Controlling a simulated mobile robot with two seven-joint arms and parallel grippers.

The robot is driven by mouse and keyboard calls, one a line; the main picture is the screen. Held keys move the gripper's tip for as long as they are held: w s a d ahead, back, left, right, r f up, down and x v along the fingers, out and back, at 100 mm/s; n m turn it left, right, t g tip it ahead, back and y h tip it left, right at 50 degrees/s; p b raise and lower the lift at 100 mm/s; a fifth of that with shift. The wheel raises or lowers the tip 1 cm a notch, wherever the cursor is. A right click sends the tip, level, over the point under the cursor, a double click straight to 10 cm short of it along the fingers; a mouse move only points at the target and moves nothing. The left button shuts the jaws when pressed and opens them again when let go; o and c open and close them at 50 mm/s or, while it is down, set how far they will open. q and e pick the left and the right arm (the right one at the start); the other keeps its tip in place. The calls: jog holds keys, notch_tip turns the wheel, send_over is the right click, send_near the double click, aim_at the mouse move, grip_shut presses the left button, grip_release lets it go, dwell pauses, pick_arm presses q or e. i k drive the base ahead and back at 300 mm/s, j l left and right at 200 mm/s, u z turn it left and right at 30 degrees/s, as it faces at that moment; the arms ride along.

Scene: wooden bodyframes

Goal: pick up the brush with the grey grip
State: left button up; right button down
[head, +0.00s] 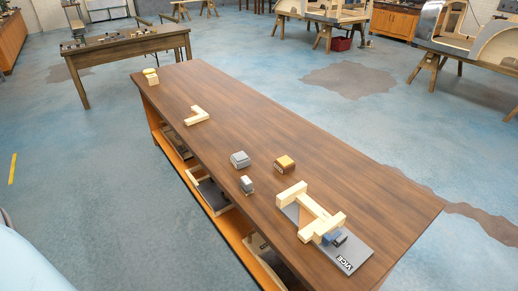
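A small grey-topped block (240,159), which looks like the brush with the grey grip, lies on the long brown workbench (340,169) near its middle. Its bristles are too small to make out. A similar brush with an orange-yellow top (285,163) sits to its right, apart from it. A smaller white and grey block (246,185) stands just below the grey one, close to the bench's front left edge. Neither of my grippers is in view, and nothing on the bench is being held.
A grey vise board (345,261) with a pale wooden frame (310,212) is at the bench's near end. An L-shaped wooden piece (197,115) and a yellow-topped block (151,76) lie farther back. The bench's right side is clear. Shelves below hold items.

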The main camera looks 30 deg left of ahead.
aim_at(246, 186)
jog(key=u, duration=1.15)
